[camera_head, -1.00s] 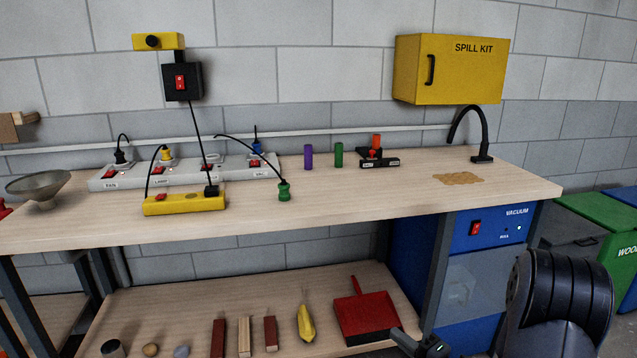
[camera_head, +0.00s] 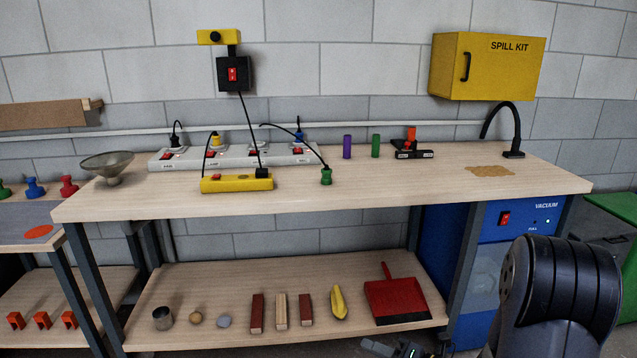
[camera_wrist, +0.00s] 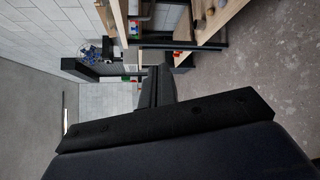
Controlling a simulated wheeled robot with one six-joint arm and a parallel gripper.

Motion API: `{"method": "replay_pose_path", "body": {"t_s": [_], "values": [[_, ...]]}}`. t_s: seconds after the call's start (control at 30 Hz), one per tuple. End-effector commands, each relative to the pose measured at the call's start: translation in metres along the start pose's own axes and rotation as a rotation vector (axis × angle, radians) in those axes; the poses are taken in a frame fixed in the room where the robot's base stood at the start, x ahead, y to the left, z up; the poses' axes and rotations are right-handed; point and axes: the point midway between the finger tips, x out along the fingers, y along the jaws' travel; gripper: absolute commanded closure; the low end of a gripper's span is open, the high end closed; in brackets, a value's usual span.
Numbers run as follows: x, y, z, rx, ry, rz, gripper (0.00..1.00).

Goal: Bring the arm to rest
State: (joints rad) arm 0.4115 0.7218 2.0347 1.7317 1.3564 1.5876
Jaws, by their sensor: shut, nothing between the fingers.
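My arm (camera_head: 560,295) shows at the bottom right of the head view, folded in front of the bench and the blue vacuum unit. Part of my gripper (camera_head: 395,349) shows low at the bottom edge, over the floor in front of the lower shelf; the rest is cut off. In the wrist view my gripper (camera_wrist: 156,86) has its dark fingers together, with nothing held. It points past the bench side toward a far wall and touches nothing visible.
The bench top (camera_head: 420,185) carries a power strip (camera_head: 230,157), a yellow box (camera_head: 236,184) and a funnel (camera_head: 108,165). A red dustpan (camera_head: 398,302) lies on the lower shelf. A side table (camera_head: 20,230) stands left. Grey floor (camera_wrist: 255,75) shows clear in the wrist view.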

Motion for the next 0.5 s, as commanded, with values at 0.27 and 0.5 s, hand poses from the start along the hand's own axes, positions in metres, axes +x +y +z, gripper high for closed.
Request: {"method": "replay_pose_path", "body": {"t_s": [0.27, 0.5], "values": [[0.003, 0.024, -0.044, -0.284, 0.22, -0.016, 1.0], [-0.003, 0.037, -0.081, -0.537, 0.406, -0.006, 1.0]]}}
